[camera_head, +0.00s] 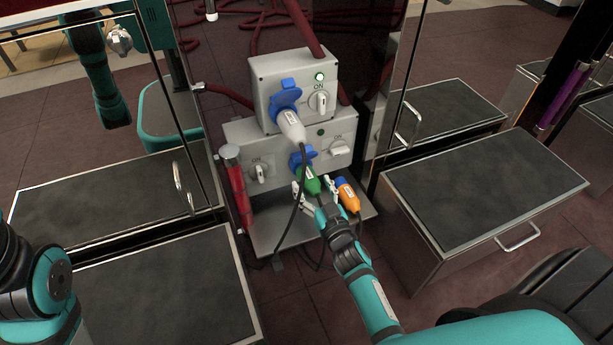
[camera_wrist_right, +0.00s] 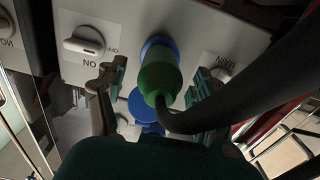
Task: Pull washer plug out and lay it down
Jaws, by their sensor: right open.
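A green plug (camera_head: 309,181) sits in a blue socket on the front of the lower grey switch box (camera_head: 240,133). It also shows end-on in the wrist view (camera_wrist_right: 160,78), with a dark cable running from it. My right gripper (camera_head: 317,191) is open, with one finger on each side of the green plug. In the wrist view the fingers (camera_wrist_right: 158,88) stand apart with gaps to the plug. I see no label naming the washer plug. Only part of my left arm shows at the lower left; its gripper is out of view.
A white plug (camera_head: 291,126) is in the blue socket of the upper box (camera_head: 262,75); its cable hangs past the green plug. An orange plug (camera_head: 348,196) is close to my gripper's right. A metal shelf (camera_head: 275,230) lies below. Drawer units (camera_head: 480,190) flank both sides.

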